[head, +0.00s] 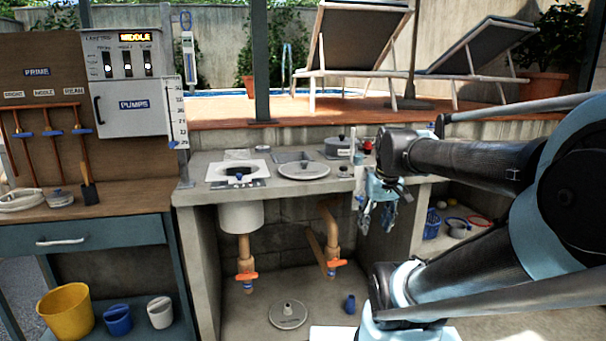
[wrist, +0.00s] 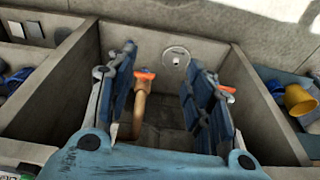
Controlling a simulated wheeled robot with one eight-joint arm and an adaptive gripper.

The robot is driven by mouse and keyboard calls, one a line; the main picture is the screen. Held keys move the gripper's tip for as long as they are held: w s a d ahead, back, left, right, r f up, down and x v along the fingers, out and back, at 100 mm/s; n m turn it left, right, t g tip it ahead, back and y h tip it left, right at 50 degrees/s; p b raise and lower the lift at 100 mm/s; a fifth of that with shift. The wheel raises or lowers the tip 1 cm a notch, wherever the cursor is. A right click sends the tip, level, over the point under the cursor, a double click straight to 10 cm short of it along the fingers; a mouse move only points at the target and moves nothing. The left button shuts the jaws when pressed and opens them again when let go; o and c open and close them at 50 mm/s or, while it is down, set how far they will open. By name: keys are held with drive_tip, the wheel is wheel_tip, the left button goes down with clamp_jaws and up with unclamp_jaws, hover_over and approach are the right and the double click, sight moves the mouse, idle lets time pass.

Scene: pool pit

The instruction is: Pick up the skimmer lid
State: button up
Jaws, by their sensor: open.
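A round grey lid (head: 304,171) with a small knob lies flat on the counter, right of the square white skimmer frame (head: 238,171) with its dark opening. I take this lid for the skimmer lid. Another round grey disc (head: 288,314) with a raised centre lies on the floor below; it also shows in the wrist view (wrist: 176,58). My gripper (head: 377,218) hangs fingers down at the counter's right part, to the right of the lid and apart from it. In the wrist view my gripper (wrist: 160,75) is open and empty, and the counter lid is not seen there.
A grey pot (head: 338,147) and small items stand on the counter behind and right of the lid. Pipes with orange valves (head: 246,277) run under the counter. A workbench with a yellow bucket (head: 67,311) stands left.

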drive_tip(key=w+a+r+n+y, duration=0.1)
drive_tip(key=w+a+r+n, duration=0.4)
drive_tip(key=w+r, duration=0.85)
drive_tip(key=n+y, duration=0.2)
drive_tip(key=n, duration=0.2)
approach(304, 167)
drive_tip(key=shift+w+a+f, duration=0.3)
drive_tip(key=shift+w+f, duration=0.45)
drive_tip(key=shift+f, duration=0.05)
drive_tip(key=shift+x, duration=2.7)
drive_tip(key=shift+a+r, duration=0.1)
drive_tip(key=shift+a, duration=0.1)
clamp_jaws()
